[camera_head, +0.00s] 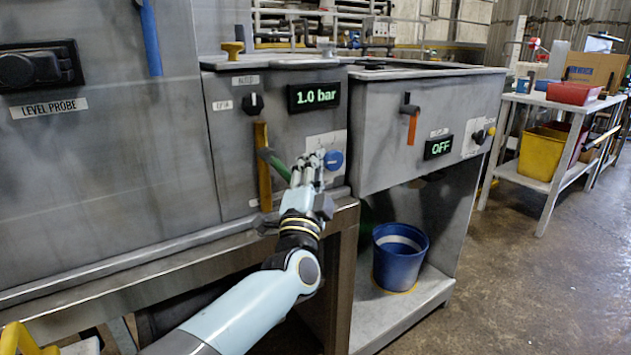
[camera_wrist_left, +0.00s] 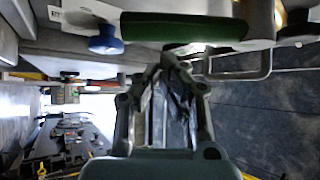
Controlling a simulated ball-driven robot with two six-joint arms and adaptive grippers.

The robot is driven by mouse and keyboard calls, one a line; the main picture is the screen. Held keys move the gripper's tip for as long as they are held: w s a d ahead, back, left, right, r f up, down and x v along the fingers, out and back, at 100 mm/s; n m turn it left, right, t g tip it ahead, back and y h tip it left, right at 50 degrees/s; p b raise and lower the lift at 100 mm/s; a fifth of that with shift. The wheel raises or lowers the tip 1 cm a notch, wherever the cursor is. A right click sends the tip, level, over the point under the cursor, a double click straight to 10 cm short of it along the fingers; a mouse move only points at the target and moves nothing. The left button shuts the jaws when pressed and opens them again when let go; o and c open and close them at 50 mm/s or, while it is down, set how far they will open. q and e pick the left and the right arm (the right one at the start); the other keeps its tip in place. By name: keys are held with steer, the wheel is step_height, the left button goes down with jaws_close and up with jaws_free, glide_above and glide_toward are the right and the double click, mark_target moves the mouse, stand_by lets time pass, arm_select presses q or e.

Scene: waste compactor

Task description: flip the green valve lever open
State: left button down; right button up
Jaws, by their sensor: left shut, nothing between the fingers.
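The green valve lever (camera_head: 277,165) is on the front of the middle metal cabinet, beside an upright yellow bar. It slants down to the right, and its lower end goes behind my left gripper (camera_head: 312,162). In the left wrist view the green lever (camera_wrist_left: 185,27) lies across the top of the picture, just beyond the fingertips of my left gripper (camera_wrist_left: 170,58). The left gripper is shut and empty. I cannot tell whether it touches the lever. My right gripper is out of view.
A blue round knob (camera_head: 333,160) sits close to the right of the left gripper. Above are a display reading 1.0 bar (camera_head: 314,96) and a black dial (camera_head: 253,104). An orange-handled lever (camera_head: 412,128) is on the right cabinet. A blue bucket (camera_head: 399,262) stands below.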

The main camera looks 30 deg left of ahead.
mark_target(280, 168)
arm_select(q)
steer(key=shift+s+a+f, duration=0.35)
steer(key=shift+s+f, duration=0.15)
steer(key=shift+s, duration=0.05)
steer(key=shift+s+a+f, duration=0.35)
steer(key=shift+s+f, duration=0.1)
steer(key=shift+s, duration=0.1)
steer(key=shift+s+a+f+m+g+h+p, duration=0.2)
steer(key=shift+s+f+m+g+h+p, duration=0.5)
steer(key=shift+p, duration=2.2)
steer(key=shift+s+a+r+m+g+h+p, duration=0.1)
steer(key=shift+s+a+m+g+h+p, duration=0.3)
steer(key=shift+m+p, duration=1.6)
steer(key=shift+s+a+f+g+h+p, duration=0.1)
steer(key=shift+s+f+g+h+p, duration=0.45)
steer(key=shift+p, duration=3.2)
steer(key=shift+r, duration=0.1)
steer(key=shift+w, duration=0.15)
